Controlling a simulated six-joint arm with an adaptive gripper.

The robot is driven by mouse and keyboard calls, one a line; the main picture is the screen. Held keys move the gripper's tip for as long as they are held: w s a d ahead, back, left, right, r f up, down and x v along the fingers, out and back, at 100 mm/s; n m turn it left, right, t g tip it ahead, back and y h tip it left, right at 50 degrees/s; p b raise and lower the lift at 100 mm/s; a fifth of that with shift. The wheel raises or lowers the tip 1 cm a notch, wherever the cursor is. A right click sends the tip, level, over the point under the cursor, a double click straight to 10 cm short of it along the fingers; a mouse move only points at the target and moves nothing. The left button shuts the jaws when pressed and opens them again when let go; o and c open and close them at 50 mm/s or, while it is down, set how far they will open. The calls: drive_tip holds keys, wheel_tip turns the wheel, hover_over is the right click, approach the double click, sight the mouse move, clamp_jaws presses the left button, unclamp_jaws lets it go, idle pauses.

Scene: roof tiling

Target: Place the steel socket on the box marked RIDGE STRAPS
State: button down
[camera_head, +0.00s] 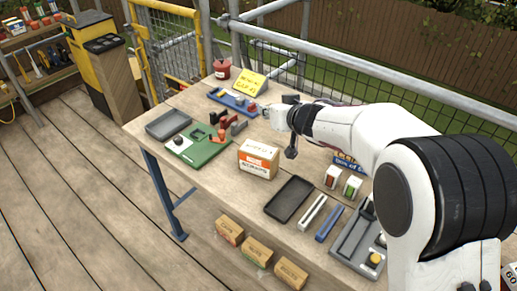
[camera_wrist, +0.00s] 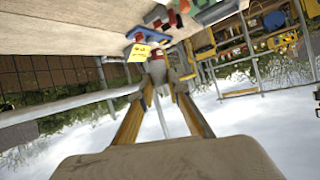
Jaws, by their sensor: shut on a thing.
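My gripper (camera_head: 278,115) reaches left over the bench in the head view, near the blue tray. In the wrist view my gripper (camera_wrist: 160,80) has its fingers closed in on a small grey metal piece (camera_wrist: 157,69), which looks like the steel socket. Its lower part is hidden between the fingertips. An orange-and-white box (camera_head: 258,159) stands upright on the bench, below and left of my gripper in the head view. Its print is too small to read, so I cannot tell whether it says RIDGE STRAPS.
A blue tray (camera_head: 229,102) with small parts and a yellow sign (camera_head: 250,82) lie close to the gripper. A green board (camera_head: 205,152) with red tools, a grey tray (camera_head: 168,124) and a black tray (camera_head: 289,198) occupy the bench. A rail (camera_head: 390,75) runs behind.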

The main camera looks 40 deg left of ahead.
drive_tip(key=shift+s+a+f+n+g, duration=0.25)
drive_tip(key=shift+s+n, duration=0.25)
drive_tip(key=shift+s, duration=0.3)
drive_tip(key=shift+s+a+n+g, duration=0.1)
drive_tip(key=shift+s+n+g, duration=0.35)
drive_tip(key=shift+s, duration=0.35)
drive_tip(key=shift+t, duration=0.3)
drive_tip(key=shift+f, duration=0.15)
hover_over(261, 152)
drive_tip(key=shift+a+f, duration=0.1)
drive_tip(key=shift+f, duration=2.9)
drive_tip(key=shift+f, duration=0.15)
drive_tip(key=shift+f, duration=1.75)
drive_tip(key=shift+f, duration=0.15)
